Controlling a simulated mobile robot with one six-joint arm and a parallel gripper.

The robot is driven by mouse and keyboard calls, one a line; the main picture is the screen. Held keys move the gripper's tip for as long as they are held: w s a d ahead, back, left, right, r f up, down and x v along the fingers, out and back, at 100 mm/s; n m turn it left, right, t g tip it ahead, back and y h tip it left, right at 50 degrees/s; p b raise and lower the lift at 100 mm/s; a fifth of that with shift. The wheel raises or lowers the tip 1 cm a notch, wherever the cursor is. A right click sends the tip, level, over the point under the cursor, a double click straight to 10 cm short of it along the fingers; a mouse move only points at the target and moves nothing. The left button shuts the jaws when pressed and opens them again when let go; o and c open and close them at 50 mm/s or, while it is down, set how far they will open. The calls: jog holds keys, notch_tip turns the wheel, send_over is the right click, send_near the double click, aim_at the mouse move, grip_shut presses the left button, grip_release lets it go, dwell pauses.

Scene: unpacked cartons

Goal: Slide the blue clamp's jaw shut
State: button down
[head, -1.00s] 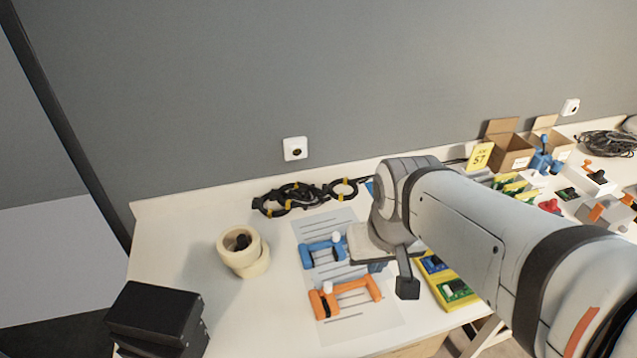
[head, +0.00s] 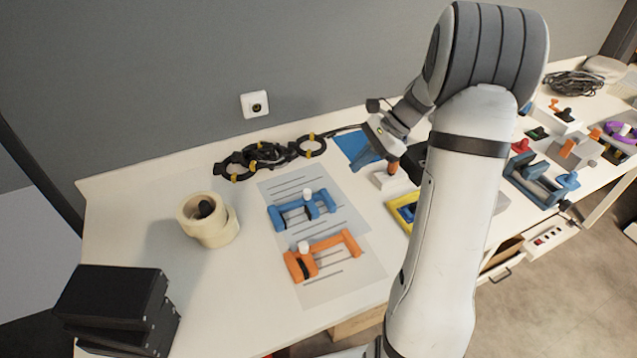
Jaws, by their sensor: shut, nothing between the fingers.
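The blue clamp (head: 279,218) lies on a printed sheet (head: 347,221) on the white table, left of my arm in the head view. Whether the jaw touches the right end is too small to tell. My gripper (head: 359,163) is shut and empty, up and to the right of the blue clamp and apart from it.
An orange clamp (head: 351,242) lies just in front of the blue one. Tape rolls (head: 216,231), black boxes (head: 112,303) and a black cable bundle (head: 238,164) stand around the sheet. A larger blue fixture (head: 524,178) is at right.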

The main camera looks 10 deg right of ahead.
aim_at(311, 197)
notch_tip(311, 197, down, 3)
jog(key=w+d+m+y, duration=0.1)
jog(key=w+d+m, duration=0.1)
jog(key=w+d, duration=0.1)
jog(key=b+x, duration=0.1)
jog(key=x, duration=0.9)
jog(key=shift+a, duration=0.1)
jog(key=a, duration=0.3)
jog(key=shift+a+t, duration=0.15)
jog(key=shift+t, duration=0.15)
jog(key=shift+w+a, duration=0.1)
jog(key=shift+a, duration=0.3)
